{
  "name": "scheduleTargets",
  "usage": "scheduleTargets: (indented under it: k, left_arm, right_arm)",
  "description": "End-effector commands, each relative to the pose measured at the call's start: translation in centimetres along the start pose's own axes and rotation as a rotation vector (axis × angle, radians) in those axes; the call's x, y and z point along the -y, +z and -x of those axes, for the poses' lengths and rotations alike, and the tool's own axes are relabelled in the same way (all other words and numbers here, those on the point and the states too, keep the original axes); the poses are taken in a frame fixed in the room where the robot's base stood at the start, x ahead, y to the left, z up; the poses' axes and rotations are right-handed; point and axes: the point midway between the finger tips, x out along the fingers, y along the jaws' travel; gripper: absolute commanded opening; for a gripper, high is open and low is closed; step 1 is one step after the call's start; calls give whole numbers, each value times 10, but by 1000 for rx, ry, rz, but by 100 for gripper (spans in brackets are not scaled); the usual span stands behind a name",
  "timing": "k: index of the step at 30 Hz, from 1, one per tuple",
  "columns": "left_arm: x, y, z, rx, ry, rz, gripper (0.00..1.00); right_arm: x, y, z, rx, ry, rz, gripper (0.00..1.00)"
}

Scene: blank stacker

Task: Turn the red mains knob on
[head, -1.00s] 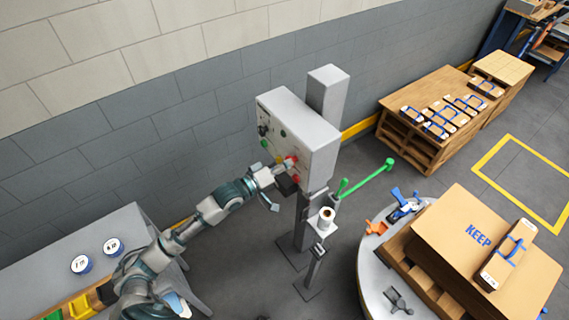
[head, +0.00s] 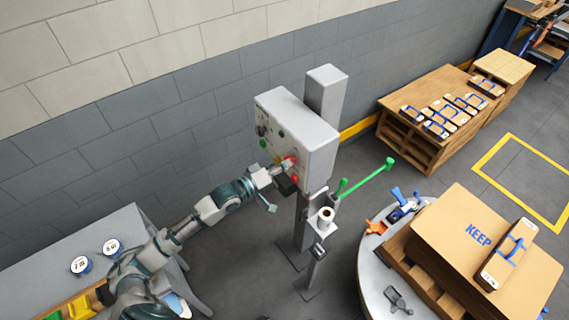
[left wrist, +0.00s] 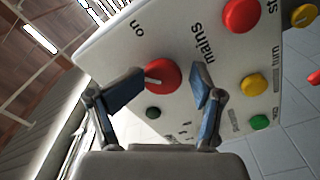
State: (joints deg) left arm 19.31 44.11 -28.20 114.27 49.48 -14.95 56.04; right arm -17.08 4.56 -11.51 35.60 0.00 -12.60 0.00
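The red mains knob (left wrist: 163,76) is on the pale face of a control box, with a white pointer line on it that points left in the left wrist view, not at the printed "on". In the head view the knob (head: 289,161) is partly hidden by my gripper. My left gripper (left wrist: 172,85) is open, with one fingertip on each side of the knob. The left fingertip is close to the knob's edge and a small gap shows at the right one; contact cannot be told. In the head view my left gripper (head: 284,174) is at the box's face. My right gripper is not in view.
A larger red button (left wrist: 240,14), yellow buttons (left wrist: 253,84) and a green button (left wrist: 259,122) share the panel. The control box (head: 300,123) is on a grey post (head: 326,88). A green-handled lever (head: 366,179) and a round table (head: 371,262) stand to the right.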

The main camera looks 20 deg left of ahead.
Motion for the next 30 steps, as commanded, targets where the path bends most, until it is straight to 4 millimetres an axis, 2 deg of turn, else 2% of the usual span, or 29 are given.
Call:
scheduleTargets:
  k: [8,14,22,30]
  left_arm:
    - [4,-4,3,-1,-1,2,66]
    - [5,-4,7,-2,0,4,66]
    - [3,-3,25,-1,-1,2,66]
    - [4,-3,47,-1,-1,2,66]
  right_arm:
    - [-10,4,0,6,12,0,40]
    - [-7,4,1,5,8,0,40]
    - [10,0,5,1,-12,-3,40]
    - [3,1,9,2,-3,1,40]
